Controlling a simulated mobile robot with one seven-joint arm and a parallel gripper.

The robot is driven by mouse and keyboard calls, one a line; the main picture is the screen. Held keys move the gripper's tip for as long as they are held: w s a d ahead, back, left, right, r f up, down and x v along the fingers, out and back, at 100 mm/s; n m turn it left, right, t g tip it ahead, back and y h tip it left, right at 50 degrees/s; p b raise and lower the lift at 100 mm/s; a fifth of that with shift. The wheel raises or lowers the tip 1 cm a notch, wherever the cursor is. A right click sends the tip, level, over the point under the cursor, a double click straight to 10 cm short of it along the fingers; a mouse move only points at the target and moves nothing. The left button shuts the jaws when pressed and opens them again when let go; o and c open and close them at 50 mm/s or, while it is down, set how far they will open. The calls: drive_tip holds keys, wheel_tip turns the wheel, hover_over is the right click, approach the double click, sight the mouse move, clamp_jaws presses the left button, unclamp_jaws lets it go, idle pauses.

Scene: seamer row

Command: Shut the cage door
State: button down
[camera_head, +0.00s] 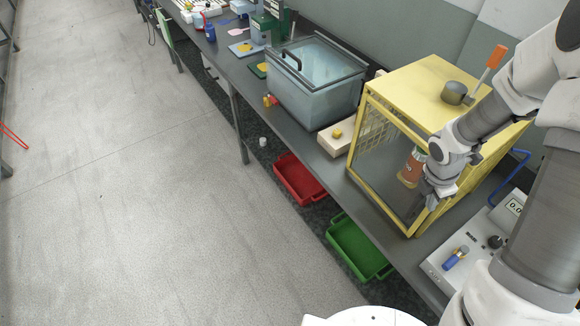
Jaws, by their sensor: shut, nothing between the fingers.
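The yellow cage (425,82) stands on the bench at the right. Its front has a yellow-framed door (388,211) with a see-through middle. I cannot tell for sure whether the door is fully closed or a little ajar. My gripper (414,214) is shut and empty at the lower right of the cage front, close to the door frame. I cannot tell whether it touches the frame. A can with an orange label (411,168) shows behind my gripper, seemingly inside the cage. My arm hides the right part of the cage.
A glass-lidded grey box (318,90) and a wooden block (338,136) stand left of the cage. A device with a display (500,222) lies to the right. Red (299,181) and green (357,252) trays sit below.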

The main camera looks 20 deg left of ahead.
drive_tip(key=shift+w+d+p, duration=0.4)
drive_tip(key=shift+w+d, duration=0.6)
drive_tip(key=shift+d, duration=0.05)
drive_tip(key=shift+w+d+r, duration=0.1)
